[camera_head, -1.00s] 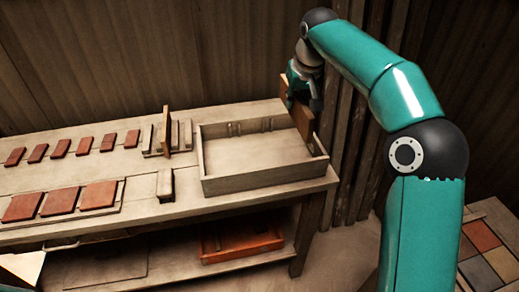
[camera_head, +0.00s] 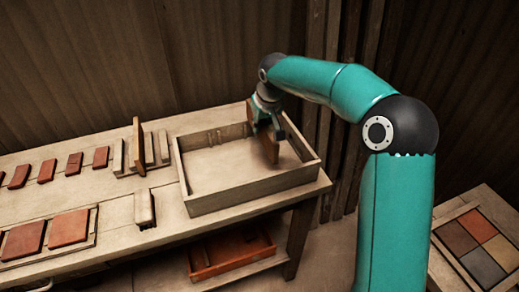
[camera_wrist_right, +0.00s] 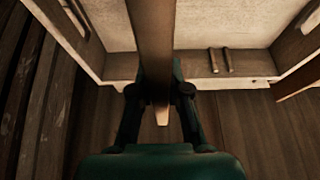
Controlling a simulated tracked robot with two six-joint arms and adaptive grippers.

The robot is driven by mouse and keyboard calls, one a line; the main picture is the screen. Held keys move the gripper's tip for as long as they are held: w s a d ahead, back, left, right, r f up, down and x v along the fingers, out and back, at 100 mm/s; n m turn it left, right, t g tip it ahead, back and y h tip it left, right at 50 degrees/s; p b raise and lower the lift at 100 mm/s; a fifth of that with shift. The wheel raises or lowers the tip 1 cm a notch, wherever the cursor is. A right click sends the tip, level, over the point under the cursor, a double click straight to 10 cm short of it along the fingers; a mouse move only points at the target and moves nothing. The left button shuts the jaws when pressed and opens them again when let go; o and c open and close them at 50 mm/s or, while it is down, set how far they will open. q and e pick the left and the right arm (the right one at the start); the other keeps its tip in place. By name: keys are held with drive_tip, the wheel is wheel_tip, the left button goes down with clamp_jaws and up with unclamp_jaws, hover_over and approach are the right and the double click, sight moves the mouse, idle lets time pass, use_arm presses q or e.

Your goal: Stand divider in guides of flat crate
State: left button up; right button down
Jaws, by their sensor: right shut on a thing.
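The flat crate (camera_head: 255,193) is a shallow, pale wooden box at the right end of the bench. Small upright guides (camera_head: 213,138) show on its back wall, and a pair of strips also shows in the right wrist view (camera_wrist_right: 220,61). My right gripper (camera_head: 268,124) is shut on a brown wooden divider (camera_head: 271,149), held upright over the right part of the crate. The divider also shows edge-on in the right wrist view (camera_wrist_right: 151,35), running up between the fingers. Whether its lower edge touches the crate floor I cannot tell. My left gripper is out of view.
Another thin board (camera_head: 138,140) stands in a wooden rack left of the crate. A small pale block (camera_head: 144,207) lies in front of it. Reddish tiles (camera_head: 68,229) lie on the bench's left half. A reddish tray (camera_head: 232,254) sits on the lower shelf.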

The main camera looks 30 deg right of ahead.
sight(268, 129)
wheel_tip(268, 129, down, 8)
drive_tip(key=shift+f, duration=0.25)
drive_tip(key=shift+f, duration=0.15)
drive_tip(key=c, duration=1.1)
unclamp_jaws()
drive_tip(key=shift+c, duration=0.2)
drive_tip(key=b+v, duration=0.1)
drive_tip(key=v, duration=1.1)
drive_tip(key=shift+s, duration=0.15)
